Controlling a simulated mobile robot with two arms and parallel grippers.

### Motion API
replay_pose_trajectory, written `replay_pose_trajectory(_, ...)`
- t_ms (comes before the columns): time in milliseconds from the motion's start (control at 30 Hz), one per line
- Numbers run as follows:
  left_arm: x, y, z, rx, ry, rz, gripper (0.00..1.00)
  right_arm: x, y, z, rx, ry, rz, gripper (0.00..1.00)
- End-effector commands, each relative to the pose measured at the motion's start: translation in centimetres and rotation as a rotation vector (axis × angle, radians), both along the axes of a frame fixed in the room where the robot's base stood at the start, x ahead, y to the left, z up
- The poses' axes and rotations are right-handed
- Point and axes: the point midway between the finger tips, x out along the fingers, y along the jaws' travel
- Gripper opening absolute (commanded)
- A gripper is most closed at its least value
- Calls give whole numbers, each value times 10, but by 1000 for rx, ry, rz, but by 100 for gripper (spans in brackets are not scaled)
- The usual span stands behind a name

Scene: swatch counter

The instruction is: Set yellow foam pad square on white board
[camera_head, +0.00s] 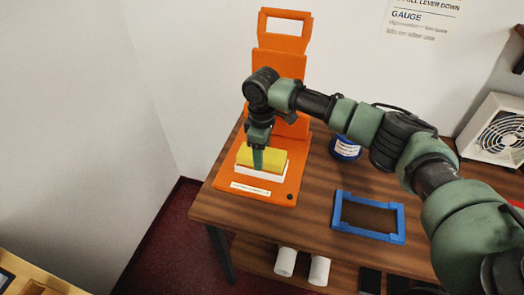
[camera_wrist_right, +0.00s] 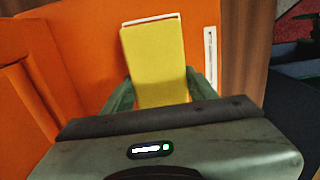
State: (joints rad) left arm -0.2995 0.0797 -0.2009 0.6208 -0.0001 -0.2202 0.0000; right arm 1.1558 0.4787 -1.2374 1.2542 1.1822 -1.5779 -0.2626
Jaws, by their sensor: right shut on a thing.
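The yellow foam pad (camera_head: 262,157) lies over the white board (camera_head: 259,173) on the orange stand. It covers most of the board, and a white strip shows along the front. My right gripper (camera_head: 258,160) comes down from above and is shut on the pad. In the right wrist view the pad (camera_wrist_right: 156,65) sits between my two fingers (camera_wrist_right: 160,95), and a thin white edge of the board (camera_wrist_right: 150,19) shows past its far end. Whether the pad's underside touches the board cannot be told. My left gripper is not in view.
The orange stand (camera_head: 230,192) has a tall back plate with a handle. A blue frame (camera_head: 369,236) lies on the wooden table (camera_head: 310,215) to the right, with a blue tin (camera_head: 345,148) behind it. A white fan unit (camera_head: 494,132) stands far right.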

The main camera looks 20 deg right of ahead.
Motion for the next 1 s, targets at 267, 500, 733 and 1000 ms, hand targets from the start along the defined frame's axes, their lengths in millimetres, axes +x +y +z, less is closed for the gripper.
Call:
replay_pose_trajectory(267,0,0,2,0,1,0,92,0,0,-1,1,-1,0,19)
replay_pose_trajectory(500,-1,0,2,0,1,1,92,0,0,-1,0,0,0,19)
replay_pose_trajectory(733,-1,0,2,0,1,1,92,0,0,-3,0,0,0,19)
replay_pose_trajectory(1000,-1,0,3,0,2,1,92,0,0,-6,0,-1,0,19)
